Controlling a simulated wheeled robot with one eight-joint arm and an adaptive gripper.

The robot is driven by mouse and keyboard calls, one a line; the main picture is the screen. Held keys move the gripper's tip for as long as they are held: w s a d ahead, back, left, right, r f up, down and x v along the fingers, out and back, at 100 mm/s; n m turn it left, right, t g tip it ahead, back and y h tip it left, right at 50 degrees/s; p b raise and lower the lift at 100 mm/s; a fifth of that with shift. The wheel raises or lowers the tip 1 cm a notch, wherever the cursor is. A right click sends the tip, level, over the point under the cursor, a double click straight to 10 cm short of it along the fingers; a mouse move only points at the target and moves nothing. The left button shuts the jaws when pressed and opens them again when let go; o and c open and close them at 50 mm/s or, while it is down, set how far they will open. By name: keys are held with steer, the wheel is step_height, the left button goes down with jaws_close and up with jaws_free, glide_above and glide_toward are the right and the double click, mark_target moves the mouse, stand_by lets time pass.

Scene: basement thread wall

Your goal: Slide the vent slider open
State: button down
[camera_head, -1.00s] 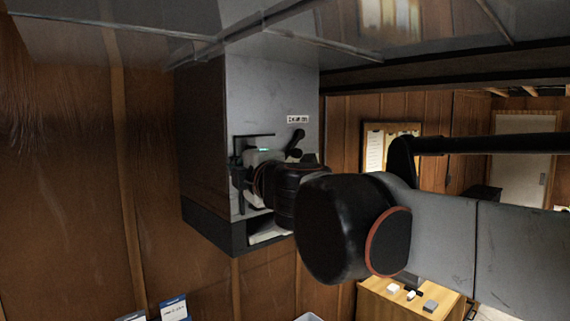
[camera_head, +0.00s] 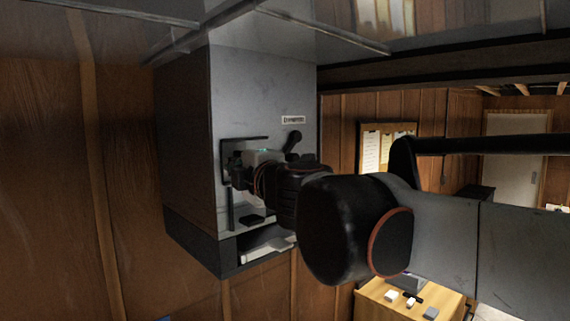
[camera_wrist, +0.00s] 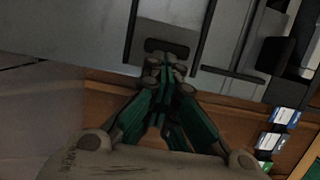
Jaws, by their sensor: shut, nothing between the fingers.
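A grey wall cabinet (camera_head: 255,85) fills the middle of the head view. Its front carries a dark-edged frame, partly hidden behind my gripper (camera_head: 237,172). In the wrist view I take the grey panel between two dark rails as the vent slider (camera_wrist: 172,15); a dark rounded grip (camera_wrist: 167,46) sits at its lower edge. My gripper (camera_wrist: 163,70) is shut and empty, its fingertips right at this grip. Whether they touch it, I cannot tell. How far the slider stands open is unclear.
A black lever (camera_head: 292,143) and a small label (camera_head: 293,120) are on the cabinet front, just above my wrist. An open slot (camera_head: 262,246) with pale contents lies below. A wooden desk (camera_head: 385,300) stands at lower right. Glossy grey ducting (camera_head: 120,40) runs overhead.

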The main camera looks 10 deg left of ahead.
steer(key=w, duration=0.2)
steer(key=w+f, duration=0.1)
steer(key=w, duration=0.1)
steer(key=shift+a+b, duration=0.2)
steer(key=shift+b, duration=0.1)
steer(key=d, duration=0.1)
steer(key=w+d, duration=0.1)
steer(key=d, duration=0.1)
steer(key=shift+w+d+r, duration=0.1)
steer(key=shift+w+r, duration=0.1)
steer(key=shift+r, duration=0.1)
